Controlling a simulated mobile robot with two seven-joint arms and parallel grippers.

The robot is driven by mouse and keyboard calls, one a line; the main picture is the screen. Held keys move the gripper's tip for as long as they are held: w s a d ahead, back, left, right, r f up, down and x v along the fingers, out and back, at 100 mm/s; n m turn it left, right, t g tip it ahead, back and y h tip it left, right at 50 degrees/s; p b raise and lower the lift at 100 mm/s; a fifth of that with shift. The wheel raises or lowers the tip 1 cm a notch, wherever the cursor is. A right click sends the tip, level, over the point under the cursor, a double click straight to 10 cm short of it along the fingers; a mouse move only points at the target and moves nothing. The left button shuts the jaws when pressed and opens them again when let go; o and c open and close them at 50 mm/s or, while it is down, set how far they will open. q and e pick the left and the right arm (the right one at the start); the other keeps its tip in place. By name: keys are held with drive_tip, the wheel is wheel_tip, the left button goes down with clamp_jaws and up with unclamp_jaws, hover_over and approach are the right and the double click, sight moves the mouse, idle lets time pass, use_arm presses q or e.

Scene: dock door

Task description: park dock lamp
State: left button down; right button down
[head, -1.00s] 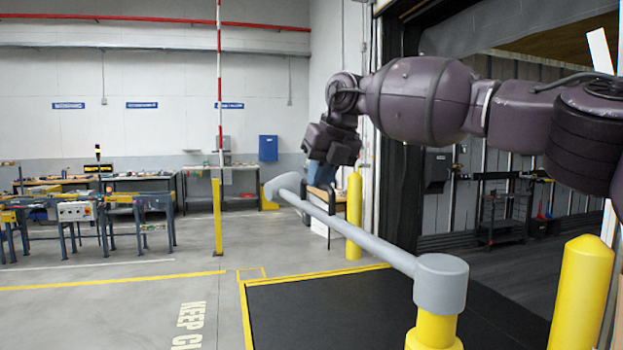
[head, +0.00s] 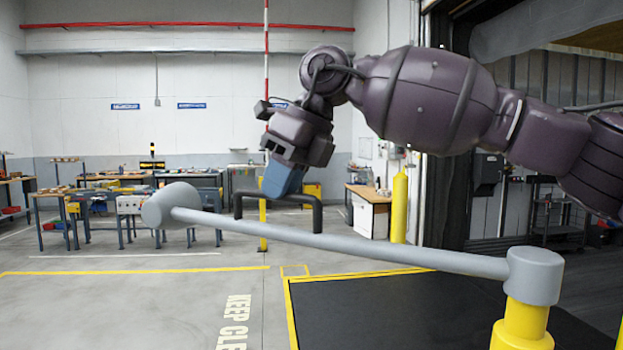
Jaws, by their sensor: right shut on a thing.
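The dock lamp is a long grey arm (head: 360,246) on a grey hub (head: 535,275) atop a yellow post (head: 522,328). Its round grey head (head: 170,206) is at the arm's left end. The arm lies across the view, over the floor and the black dock plate. A dark bracket-shaped handle (head: 245,203) stands on the arm, nearer the head. My right gripper (head: 281,192) comes down from above and is shut on the handle's top bar. The fingertips partly hide the bar. My left gripper is not in view.
The black dock plate (head: 400,312) has a yellow edge. A yellow bollard (head: 399,205) stands behind the lamp arm, by the door. The floor at the left front is clear.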

drive_tip(key=s+a+n+g+b, duration=0.1)
drive_tip(key=s+a+n+g, duration=0.2)
drive_tip(key=s, duration=1.6)
drive_tip(key=a+n, duration=0.1)
drive_tip(key=n, duration=0.3)
drive_tip(key=shift+h+b, duration=0.3)
drive_tip(key=shift+h, duration=0.1)
drive_tip(key=shift+s+n, duration=0.1)
drive_tip(key=shift+n, duration=0.2)
drive_tip(key=c, duration=1.5)
unclamp_jaws()
drive_tip(key=shift+o, duration=1.3)
drive_tip(key=shift+s, duration=0.15)
drive_tip(key=shift+o, duration=0.6)
drive_tip(key=shift+s+d, duration=0.1)
drive_tip(key=shift+w, duration=0.2)
